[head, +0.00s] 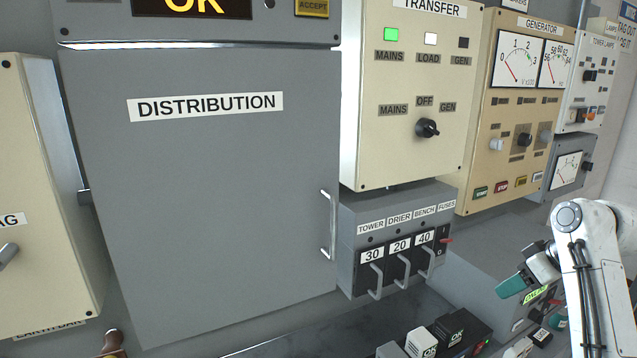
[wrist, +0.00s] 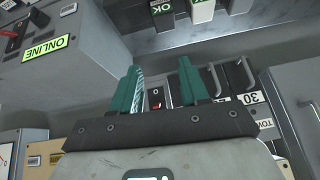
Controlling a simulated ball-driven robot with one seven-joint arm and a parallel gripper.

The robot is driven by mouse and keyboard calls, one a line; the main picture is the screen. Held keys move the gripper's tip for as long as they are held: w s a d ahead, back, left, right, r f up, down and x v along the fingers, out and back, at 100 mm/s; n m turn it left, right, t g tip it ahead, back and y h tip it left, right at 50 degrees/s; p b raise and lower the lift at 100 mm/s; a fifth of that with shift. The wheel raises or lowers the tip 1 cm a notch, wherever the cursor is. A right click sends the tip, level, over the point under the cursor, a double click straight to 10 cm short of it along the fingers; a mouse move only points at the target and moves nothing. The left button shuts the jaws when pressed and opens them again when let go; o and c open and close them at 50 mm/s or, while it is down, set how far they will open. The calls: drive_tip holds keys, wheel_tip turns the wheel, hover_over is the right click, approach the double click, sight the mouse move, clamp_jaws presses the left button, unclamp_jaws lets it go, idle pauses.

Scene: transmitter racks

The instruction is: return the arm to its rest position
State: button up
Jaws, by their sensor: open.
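My arm (head: 590,260) comes in from the right edge in the head view, its white link upright and bent over at the top. My gripper (head: 512,286) with teal fingers hangs in front of the grey cabinet, right of the fuse box. In the wrist view my gripper (wrist: 159,68) shows two teal fingers spread apart with nothing between them. The fuse box (head: 399,246) has several handles marked 30, 20 and 40, and stands apart from the fingers. The rest position itself is not marked in either view.
The grey distribution cabinet (head: 200,200) fills the left. The transfer panel (head: 412,150) and generator panel (head: 513,165) hang at centre and right. Small black and white blocks with OK labels (head: 450,330) stand low in front. An ONLINE unit (wrist: 50,50) lies close to the gripper.

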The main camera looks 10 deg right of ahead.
drive_tip(key=s+a+f+m+g, duration=0.1)
drive_tip(key=s+a+f, duration=0.6)
drive_tip(key=f, duration=0.3)
drive_tip(key=s+a+f+m+g, duration=0.1)
drive_tip(key=s+a+f, duration=0.6)
drive_tip(key=f, duration=0.3)
drive_tip(key=s+a+f+m+g+h, duration=0.1)
drive_tip(key=s+f, duration=0.2)
drive_tip(key=s, duration=0.9)
drive_tip(key=s+a+f+m+g+h, duration=0.1)
drive_tip(key=s+f, duration=0.3)
drive_tip(key=s, duration=0.9)
drive_tip(key=shift+s+a+g+h, duration=0.3)
drive_tip(key=shift+a+g, duration=0.1)
drive_tip(key=shift+a, duration=0.25)
